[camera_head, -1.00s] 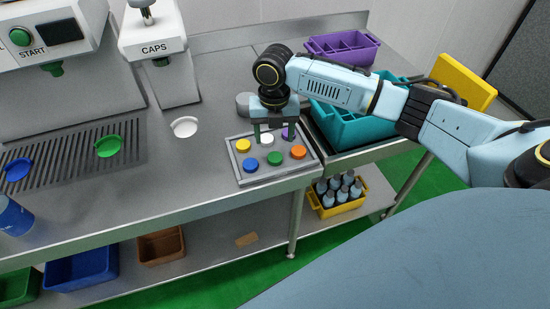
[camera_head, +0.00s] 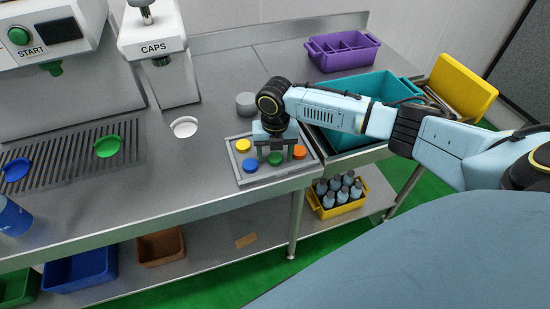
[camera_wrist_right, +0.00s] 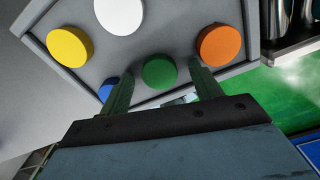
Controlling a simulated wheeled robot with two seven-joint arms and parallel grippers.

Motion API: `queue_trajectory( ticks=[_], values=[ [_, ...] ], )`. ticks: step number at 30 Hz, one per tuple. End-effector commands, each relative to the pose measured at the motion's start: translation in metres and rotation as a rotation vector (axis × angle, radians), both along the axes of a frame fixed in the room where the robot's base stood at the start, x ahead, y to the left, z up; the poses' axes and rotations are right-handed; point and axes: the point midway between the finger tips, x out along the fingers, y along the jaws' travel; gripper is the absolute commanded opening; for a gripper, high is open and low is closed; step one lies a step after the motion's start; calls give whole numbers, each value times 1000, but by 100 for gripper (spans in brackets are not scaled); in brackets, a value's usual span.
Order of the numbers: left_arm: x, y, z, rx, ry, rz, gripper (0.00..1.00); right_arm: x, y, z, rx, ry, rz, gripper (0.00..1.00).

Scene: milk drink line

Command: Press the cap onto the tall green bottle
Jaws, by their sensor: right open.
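A green cap (camera_head: 275,159) sits in the front row of the grey cap tray (camera_head: 240,177), between a blue cap (camera_head: 250,165) and an orange cap (camera_head: 300,152). My right gripper (camera_head: 275,152) is open over the tray, its fingers pointing down on either side of the green cap. In the right wrist view the green cap (camera_wrist_right: 160,72) lies between the two fingertips (camera_wrist_right: 161,78), with no clear grip on it. I cannot make out a tall green bottle in these views. My left gripper is not in view.
The tray also holds a yellow cap (camera_head: 242,145) and a white cap (camera_wrist_right: 118,14). The CAPS dispenser (camera_head: 158,55) stands behind, left. A teal crate (camera_head: 360,92) and purple crate (camera_head: 342,52) lie right. A yellow crate (camera_head: 335,208) of bottles is below.

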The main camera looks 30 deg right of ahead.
Motion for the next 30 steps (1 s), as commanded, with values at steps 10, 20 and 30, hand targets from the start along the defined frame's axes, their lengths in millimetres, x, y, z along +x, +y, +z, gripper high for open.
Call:
queue_trajectory(
  ticks=[10,20,30],
  values=[
    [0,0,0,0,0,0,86,0,0,-1,0,-1,1,64],
    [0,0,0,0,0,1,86,0,0,-1,0,-1,1,23],
    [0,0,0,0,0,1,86,1,0,1,0,-1,1,16]
  ],
)
